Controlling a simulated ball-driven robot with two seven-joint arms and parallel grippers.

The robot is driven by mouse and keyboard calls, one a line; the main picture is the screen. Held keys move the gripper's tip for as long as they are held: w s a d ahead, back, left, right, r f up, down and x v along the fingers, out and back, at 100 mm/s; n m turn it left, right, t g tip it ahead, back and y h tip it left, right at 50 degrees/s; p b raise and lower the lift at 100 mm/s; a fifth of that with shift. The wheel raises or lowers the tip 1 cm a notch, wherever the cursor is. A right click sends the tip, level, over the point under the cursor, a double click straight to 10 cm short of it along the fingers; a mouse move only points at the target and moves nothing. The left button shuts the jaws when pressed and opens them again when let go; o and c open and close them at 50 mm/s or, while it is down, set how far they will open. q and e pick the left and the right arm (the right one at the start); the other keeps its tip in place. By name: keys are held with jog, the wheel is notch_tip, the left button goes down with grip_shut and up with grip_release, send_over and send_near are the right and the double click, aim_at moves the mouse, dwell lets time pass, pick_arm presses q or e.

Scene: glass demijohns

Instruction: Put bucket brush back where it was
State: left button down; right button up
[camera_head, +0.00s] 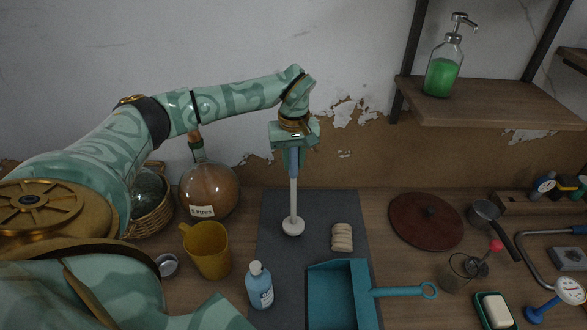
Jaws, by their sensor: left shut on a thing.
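The bucket brush (293,195) has a blue handle, a thin pale shaft and a rounded white head. It hangs upright with its head down over the dark grey mat (273,225). My left gripper (292,150) points straight down and is shut on the blue handle at the top. I cannot tell whether the white head touches the mat. My right gripper is not in view.
A large demijohn (209,190) stands behind left. A round brown lid (426,221) lies right. A shelf (490,101) holds a soap dispenser (442,70).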

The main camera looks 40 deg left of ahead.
aim_at(293, 169)
pick_arm(q)
jog(key=shift+a+f, duration=0.1)
jog(key=shift+f, duration=1.75)
jog(key=c, duration=1.2)
grip_release()
jog(key=shift+c, duration=0.2)
jog(key=shift+r, duration=0.45)
notch_tip(293, 169, up, 11)
jog(key=shift+r+p, duration=0.2)
jog(key=shift+p, duration=0.2)
